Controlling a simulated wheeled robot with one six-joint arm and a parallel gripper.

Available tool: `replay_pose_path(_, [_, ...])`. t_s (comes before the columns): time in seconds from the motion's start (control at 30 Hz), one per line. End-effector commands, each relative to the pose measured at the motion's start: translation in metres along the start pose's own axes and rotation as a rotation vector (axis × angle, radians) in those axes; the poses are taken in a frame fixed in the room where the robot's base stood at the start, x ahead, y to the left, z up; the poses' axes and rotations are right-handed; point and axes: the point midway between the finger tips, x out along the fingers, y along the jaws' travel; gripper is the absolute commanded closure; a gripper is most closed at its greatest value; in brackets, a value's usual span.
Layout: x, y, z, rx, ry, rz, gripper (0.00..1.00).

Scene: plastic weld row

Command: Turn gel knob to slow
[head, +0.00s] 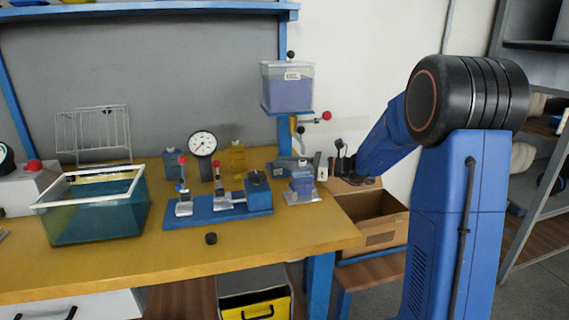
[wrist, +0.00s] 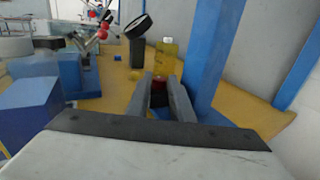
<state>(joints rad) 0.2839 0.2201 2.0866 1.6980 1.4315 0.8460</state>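A clear box of blue gel (head: 289,92) stands on a shelf on the blue post, with a black ball on top. Below it is a brass-coloured valve (head: 294,126) with a red-ended lever (head: 326,116). I cannot tell which part is the gel knob. My gripper (head: 337,160) is low by the bench's right end, small and partly hidden in the head view. In the wrist view my gripper (wrist: 163,82) has its fingers apart. A dark red piece (wrist: 159,92) shows between them; I cannot tell whether they touch it.
The blue post (wrist: 212,55) rises close to the right of my fingers. A yellow bottle (wrist: 167,52) and a dial gauge (head: 202,145) stand beyond. A blue fixture (head: 218,206), a small blue bottle (head: 302,183) and a teal tank (head: 95,213) occupy the yellow bench (head: 270,235). Its front strip is mostly clear.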

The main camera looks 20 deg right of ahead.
Motion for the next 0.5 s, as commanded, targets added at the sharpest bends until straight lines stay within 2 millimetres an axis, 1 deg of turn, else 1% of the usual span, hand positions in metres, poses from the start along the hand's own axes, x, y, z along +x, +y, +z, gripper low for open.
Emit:
replay_pose_path(0.03, [-0.0001,0.0000,0.0000,0.000,0.000,0.000,0.93])
replay_pose_path(0.07, [-0.0001,0.0000,0.0000,0.000,0.000,0.000,1.00])
replay_pose_path(0.27, [0.0001,-0.0009,0.0001,0.000,0.000,0.011,1.00])
replay_pose_path(0.5, [0.0009,-0.0058,0.0001,-0.001,0.002,0.145,1.00])
